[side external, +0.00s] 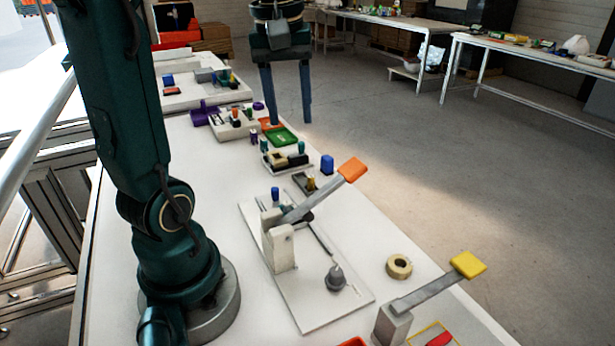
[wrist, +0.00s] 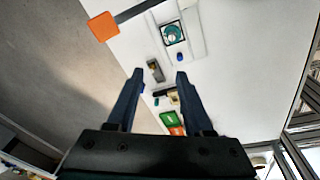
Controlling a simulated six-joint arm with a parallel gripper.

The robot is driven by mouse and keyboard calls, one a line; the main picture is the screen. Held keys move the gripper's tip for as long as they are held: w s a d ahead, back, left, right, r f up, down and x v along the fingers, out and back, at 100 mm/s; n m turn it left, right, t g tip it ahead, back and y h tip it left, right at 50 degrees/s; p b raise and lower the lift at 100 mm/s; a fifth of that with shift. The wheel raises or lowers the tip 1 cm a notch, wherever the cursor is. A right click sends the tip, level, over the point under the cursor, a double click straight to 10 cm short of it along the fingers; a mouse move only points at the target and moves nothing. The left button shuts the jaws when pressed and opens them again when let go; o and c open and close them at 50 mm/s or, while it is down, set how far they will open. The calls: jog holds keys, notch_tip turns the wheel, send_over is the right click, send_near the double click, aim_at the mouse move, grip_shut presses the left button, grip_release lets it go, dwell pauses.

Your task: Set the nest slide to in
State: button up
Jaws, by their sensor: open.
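The press station has a white base plate (side external: 325,300), a pale upright (side external: 280,248) and a grey lever with an orange grip (side external: 352,170). The orange grip also shows in the wrist view (wrist: 104,27). What looks like the nest slide (wrist: 174,34) is a square grey frame around a round teal part on the plate. A blue knob (wrist: 180,57) stands beside it; it also shows in the side view (side external: 275,193). The lever and upright partly hide the nest in the side view. My gripper (side external: 288,112) is open and empty, fingers down, above the far part of the table.
Near my fingers are small trays, a green tray (side external: 283,136) and a blue cylinder (side external: 327,162). A grey cone-shaped part (side external: 336,278) stands on the base plate. A tan ring (side external: 399,266) and a yellow-gripped lever (side external: 467,264) are at the near right.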

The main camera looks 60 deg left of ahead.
aim_at(275, 188)
jog(key=a+f+n+g+h, duration=0.1)
jog(key=a+f+n+g, duration=0.1)
jog(key=a+n, duration=0.45)
jog(key=shift+m, duration=0.55)
jog(key=f, duration=1.1)
jog(key=a+f, duration=0.1)
jog(key=f, duration=0.5)
jog(key=shift+s+f, duration=0.25)
jog(key=shift+s, duration=0.15)
grip_shut()
